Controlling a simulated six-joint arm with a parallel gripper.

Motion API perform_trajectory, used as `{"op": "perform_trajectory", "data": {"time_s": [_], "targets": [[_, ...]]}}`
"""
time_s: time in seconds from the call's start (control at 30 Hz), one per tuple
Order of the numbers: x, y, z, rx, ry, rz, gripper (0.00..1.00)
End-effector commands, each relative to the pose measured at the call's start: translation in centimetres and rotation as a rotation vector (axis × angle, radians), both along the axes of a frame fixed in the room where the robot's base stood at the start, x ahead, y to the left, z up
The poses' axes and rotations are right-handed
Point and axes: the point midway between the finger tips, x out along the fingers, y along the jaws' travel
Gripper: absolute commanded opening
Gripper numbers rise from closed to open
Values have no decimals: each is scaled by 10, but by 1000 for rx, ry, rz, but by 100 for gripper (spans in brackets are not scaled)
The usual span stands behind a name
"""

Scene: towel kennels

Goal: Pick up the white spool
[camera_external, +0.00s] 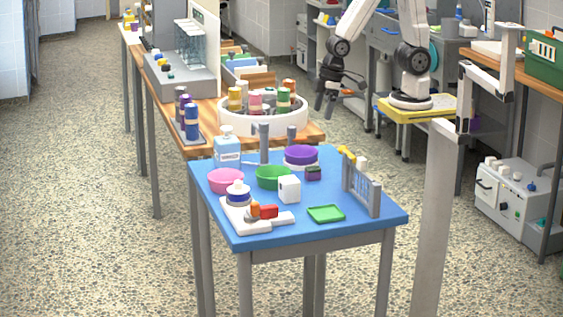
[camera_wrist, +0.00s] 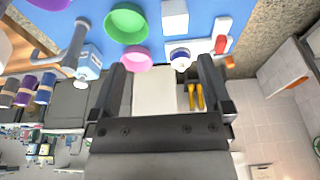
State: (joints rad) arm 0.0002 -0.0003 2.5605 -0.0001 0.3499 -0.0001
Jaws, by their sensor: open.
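I cannot make out a plainly white spool for certain. The closest match is a small round white piece with a blue band (camera_external: 238,194), upright on a white stand (camera_external: 236,217) at the blue table's front left. In the wrist view this white-and-blue piece (camera_wrist: 180,57) appears beyond the fingertips, between their directions, apart from them. My gripper (camera_external: 325,106) hangs in the air behind the table, to the right of the round white tray. In the wrist view my gripper (camera_wrist: 163,66) has its two dark fingers spread, with nothing visibly held.
The blue table (camera_external: 330,235) also holds a pink bowl (camera_external: 225,180), a green bowl (camera_external: 272,177), a purple bowl (camera_external: 301,155), a white box (camera_external: 289,189), a bottle (camera_external: 226,150) and a grey rack (camera_external: 361,185). Behind it, a round white tray (camera_external: 262,124) holds coloured spools.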

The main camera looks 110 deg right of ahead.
Motion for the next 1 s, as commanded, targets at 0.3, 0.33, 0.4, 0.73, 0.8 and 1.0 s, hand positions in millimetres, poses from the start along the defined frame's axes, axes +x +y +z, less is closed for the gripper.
{"op": "perform_trajectory", "data": {"time_s": [0.3, 0.33, 0.4, 0.73, 0.8, 1.0], "targets": [[0, 0, 0, 0, 0, 0, 74], [0, 0, 0, 0, 0, 0, 74], [0, 0, 0, 0, 0, 0, 74], [6, 0, -4, 28, 30, -62, 74], [10, 0, -7, 50, 55, -109, 74], [29, 2, -21, 157, 159, -322, 74]]}}
